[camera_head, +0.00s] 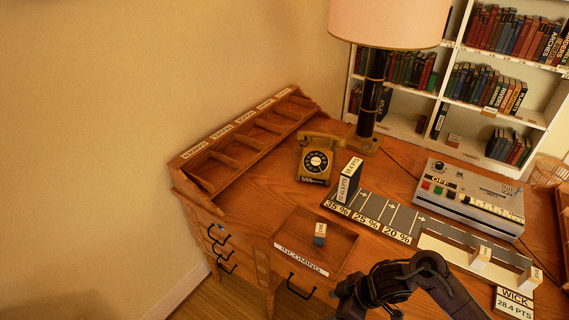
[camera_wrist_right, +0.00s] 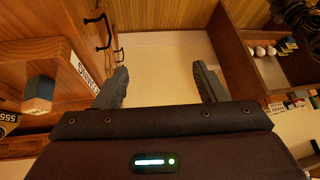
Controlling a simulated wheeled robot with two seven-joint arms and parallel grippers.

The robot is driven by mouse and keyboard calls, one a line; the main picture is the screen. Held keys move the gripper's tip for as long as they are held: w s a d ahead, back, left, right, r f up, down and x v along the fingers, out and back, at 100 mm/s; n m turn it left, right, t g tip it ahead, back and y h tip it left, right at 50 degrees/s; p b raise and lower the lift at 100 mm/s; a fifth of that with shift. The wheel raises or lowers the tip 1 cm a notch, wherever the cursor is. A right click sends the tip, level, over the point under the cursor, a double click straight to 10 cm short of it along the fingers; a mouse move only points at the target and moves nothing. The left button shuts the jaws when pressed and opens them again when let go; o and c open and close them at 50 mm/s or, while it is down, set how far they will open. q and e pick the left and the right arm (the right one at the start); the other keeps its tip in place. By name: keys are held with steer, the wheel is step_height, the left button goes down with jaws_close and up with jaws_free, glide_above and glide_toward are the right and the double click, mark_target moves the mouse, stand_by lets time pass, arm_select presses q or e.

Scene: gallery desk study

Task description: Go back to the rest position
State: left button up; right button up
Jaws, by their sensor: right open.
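My right gripper (camera_wrist_right: 160,85) is open and empty in the right wrist view, its two dark fingers spread wide above a pale surface. In the head view my dark right arm (camera_head: 400,282) comes in at the bottom, in front of the desk; its fingertips cannot be made out there. My left gripper is not in view. The wooden desk (camera_head: 262,205) fills the middle of the head view. A wooden tray labelled INCOMING (camera_head: 300,267) holds a small blue and cream block (camera_head: 320,234). The block also shows at the left of the wrist view (camera_wrist_right: 38,93).
A telephone (camera_head: 316,160), a lamp (camera_head: 374,100), a grey console with buttons (camera_head: 468,198) and a grey strip marked with percentages (camera_head: 400,215) stand on the desk. Black drawer handles (camera_head: 299,287) jut from its front. A bookcase (camera_head: 425,105) stands behind. Open floor (camera_head: 195,304) shows at lower left.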

steer(key=s+d+f+m+t+b, duration=0.1)
steer(key=s+d+f+m, duration=0.15)
steer(key=f, duration=0.65)
steer(key=s+d+f+m+h+b, duration=0.1)
steer(key=s+f+m, duration=0.15)
steer(key=f, duration=0.65)
steer(key=s+d+f+m+t+b, duration=0.1)
steer(key=s+f+m, duration=0.15)
steer(key=f, duration=0.55)
steer(key=s+d+f+m+g+h, duration=0.1)
steer(key=s+d+f, duration=0.1)
steer(key=s+f, duration=0.3)
steer(key=s+d+f+m+h+b, duration=0.1)
steer(key=s+f, duration=0.4)
steer(key=s, duration=0.7)
steer(key=s+d+f+m+g+h, duration=0.1)
steer(key=s+d+f+h, duration=0.2)
steer(key=s+f, duration=0.2)
steer(key=s, duration=0.3)
steer(key=shift+s+d+f+g+b, duration=0.25)
steer(key=shift+d+g+b, duration=0.05)
steer(key=shift+b, duration=0.1)
